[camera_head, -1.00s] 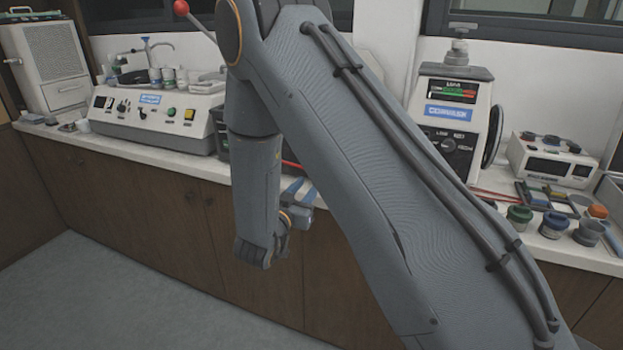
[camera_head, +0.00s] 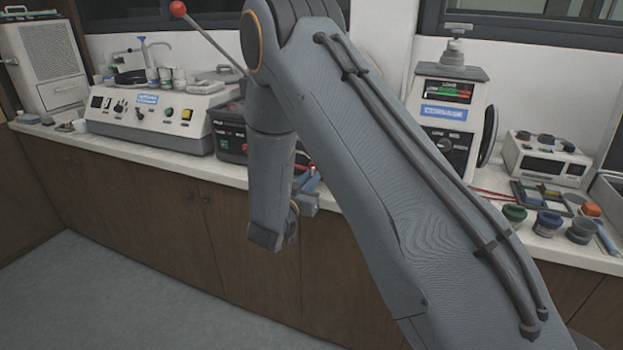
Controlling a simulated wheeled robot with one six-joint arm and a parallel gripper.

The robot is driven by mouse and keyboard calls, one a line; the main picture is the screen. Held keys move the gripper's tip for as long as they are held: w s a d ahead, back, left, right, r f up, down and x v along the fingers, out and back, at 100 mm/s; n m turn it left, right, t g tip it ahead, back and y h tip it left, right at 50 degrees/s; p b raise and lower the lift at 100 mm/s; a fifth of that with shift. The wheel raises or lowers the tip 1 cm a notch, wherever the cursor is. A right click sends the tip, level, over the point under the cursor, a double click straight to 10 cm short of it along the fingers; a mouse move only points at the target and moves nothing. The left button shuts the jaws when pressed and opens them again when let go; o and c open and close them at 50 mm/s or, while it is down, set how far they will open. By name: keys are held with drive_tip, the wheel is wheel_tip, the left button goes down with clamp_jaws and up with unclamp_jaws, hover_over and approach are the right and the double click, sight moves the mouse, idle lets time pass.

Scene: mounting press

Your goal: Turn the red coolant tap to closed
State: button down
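My arm crosses the middle of the view and hides much of the counter. My gripper (camera_head: 308,181) shows only in part, with blue-grey fingers just past my wrist at the counter's front edge; whether it is open or shut does not show. A small red part (camera_head: 312,167) shows right at the fingertips. It may be the coolant tap, but it is too small and covered to tell its position or whether the fingers touch it. A dark machine (camera_head: 229,136) stands behind my arm, mostly hidden.
A red-knobbed lever (camera_head: 178,8) slants down behind my arm. A grey-white grinder-like unit (camera_head: 150,118) stands on the counter at left. A white gauge machine (camera_head: 447,118), a small white box (camera_head: 545,160) and several jars (camera_head: 547,223) stand at right. The floor in front is clear.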

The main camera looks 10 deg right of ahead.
drive_tip(key=shift+n, duration=0.4)
drive_tip(key=n+p, duration=0.1)
drive_tip(key=n, duration=0.1)
drive_tip(key=shift+n, duration=0.4)
drive_tip(key=shift+a+f+n+p, duration=0.15)
drive_tip(key=shift+n+p, duration=0.55)
drive_tip(key=shift+n, duration=1.9)
drive_tip(key=c, duration=1.8)
unclamp_jaws()
drive_tip(key=shift+o, duration=0.2)
drive_tip(key=b+v, duration=0.1)
drive_tip(key=v, duration=0.6)
drive_tip(key=shift+s+a+b, duration=0.25)
drive_tip(key=shift+b, duration=0.05)
